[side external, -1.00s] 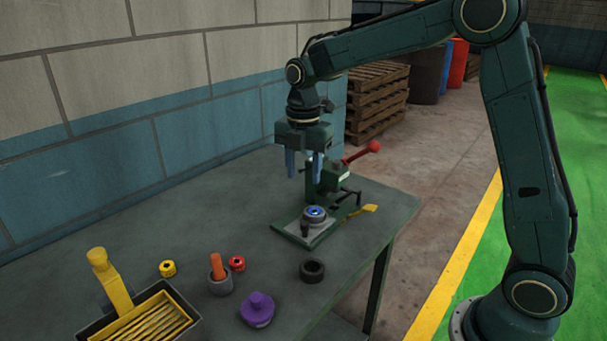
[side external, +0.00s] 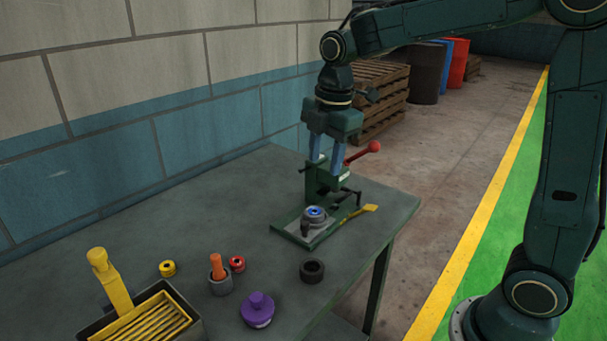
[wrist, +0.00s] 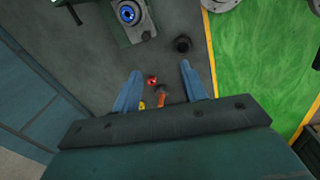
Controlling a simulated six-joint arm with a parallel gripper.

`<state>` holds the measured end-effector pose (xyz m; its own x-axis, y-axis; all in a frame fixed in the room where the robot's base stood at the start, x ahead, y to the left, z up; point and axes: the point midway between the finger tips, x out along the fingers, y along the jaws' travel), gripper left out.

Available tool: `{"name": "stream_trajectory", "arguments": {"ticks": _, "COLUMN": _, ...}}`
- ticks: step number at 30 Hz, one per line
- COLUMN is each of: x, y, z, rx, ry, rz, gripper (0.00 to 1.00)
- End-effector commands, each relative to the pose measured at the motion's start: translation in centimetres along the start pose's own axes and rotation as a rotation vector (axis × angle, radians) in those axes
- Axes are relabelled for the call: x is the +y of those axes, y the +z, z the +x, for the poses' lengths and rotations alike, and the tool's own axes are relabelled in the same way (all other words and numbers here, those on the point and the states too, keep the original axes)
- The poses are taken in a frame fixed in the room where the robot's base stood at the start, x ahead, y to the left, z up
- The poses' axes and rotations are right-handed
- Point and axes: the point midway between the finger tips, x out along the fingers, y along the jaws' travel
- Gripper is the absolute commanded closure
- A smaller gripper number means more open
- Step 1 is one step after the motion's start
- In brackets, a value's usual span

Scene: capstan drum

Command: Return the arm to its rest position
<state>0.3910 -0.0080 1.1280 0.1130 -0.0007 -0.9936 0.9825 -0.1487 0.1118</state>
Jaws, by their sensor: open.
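My gripper (side external: 326,152) is open and empty in the side external view, with its blue fingers pointing down, above or behind the green fixture's upright part. The drum also shows at the top of the wrist view (wrist: 128,13).
On the table (side external: 200,210) are a black ring (side external: 311,271), a purple knobbed piece (side external: 257,310), a red ring (side external: 237,264), a yellow ring (side external: 167,268), an orange peg in a grey cup (side external: 219,282) and a yellow-slatted tray (side external: 88,334). A block wall (side external: 90,150) runs along the left.

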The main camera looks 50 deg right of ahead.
Motion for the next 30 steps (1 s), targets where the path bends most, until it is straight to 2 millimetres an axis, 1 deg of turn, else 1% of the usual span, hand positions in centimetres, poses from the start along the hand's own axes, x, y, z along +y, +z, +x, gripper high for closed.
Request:
{"name": "stream_trajectory", "arguments": {"ticks": 1, "x": -1.1, "y": 0.1, "z": -0.9, "rx": 0.003, "ry": 0.02, "rz": 0.059, "gripper": 0.57}}
{"name": "stream_trajectory", "arguments": {"ticks": 6, "x": -4.2, "y": 0.4, "z": -2.8, "rx": 0.021, "ry": 0.075, "rz": 0.273, "gripper": 0.57}}
{"name": "stream_trajectory", "arguments": {"ticks": 15, "x": -9.9, "y": 1.0, "z": -4.9, "rx": 0.081, "ry": 0.162, "rz": 0.647, "gripper": 0.57}}
{"name": "stream_trajectory", "arguments": {"ticks": 22, "x": -14.3, "y": 1.5, "z": -5.3, "rx": 0.152, "ry": 0.216, "rz": 0.932, "gripper": 0.57}}
{"name": "stream_trajectory", "arguments": {"ticks": 27, "x": -17.3, "y": 1.9, "z": -5.1, "rx": 0.217, "ry": 0.247, "rz": 1.138, "gripper": 0.57}}
{"name": "stream_trajectory", "arguments": {"ticks": 30, "x": -18.8, "y": 2.1, "z": -4.8, "rx": 0.254, "ry": 0.258, "rz": 1.243, "gripper": 0.57}}
